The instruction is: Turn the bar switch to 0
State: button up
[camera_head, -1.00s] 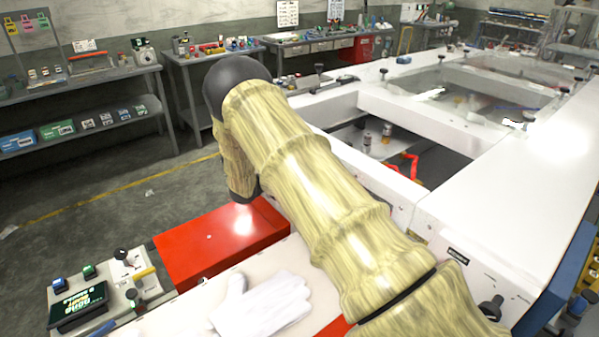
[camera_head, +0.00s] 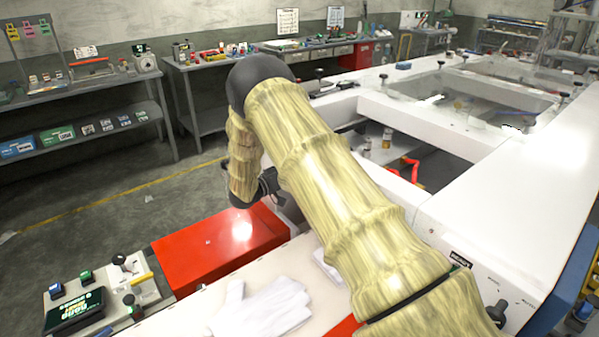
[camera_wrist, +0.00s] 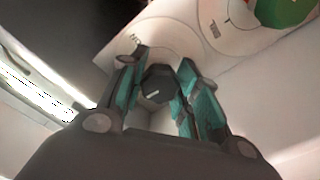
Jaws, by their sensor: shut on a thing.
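In the wrist view, a dark, faceted knob (camera_wrist: 158,86) with a short white mark sits between the two teal-padded fingers of my gripper (camera_wrist: 159,76). I take this knob for the bar switch. The fingers are shut on it, one on each side. It sits by a pale round plate (camera_wrist: 180,38) with small dark lettering near the left finger. The white mark lies slightly slanted; I cannot tell which label it points to. In the head view, my arm hides the switch, and only a dark bit of my gripper shows beyond the sleeve.
A second round dial plate (camera_wrist: 222,30) with a green and red part (camera_wrist: 283,10) is at the wrist view's upper right. In the head view are a red box (camera_head: 222,245), a white glove (camera_head: 262,307), a control panel (camera_head: 130,285) and a white machine frame (camera_head: 455,215).

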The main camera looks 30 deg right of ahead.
jog(key=shift+n, duration=0.4)
jog(key=o, duration=1)
jog(key=shift+f, duration=0.1)
jog(key=a, duration=0.8)
jog(key=s+a, duration=0.1)
jog(key=a, duration=0.3)
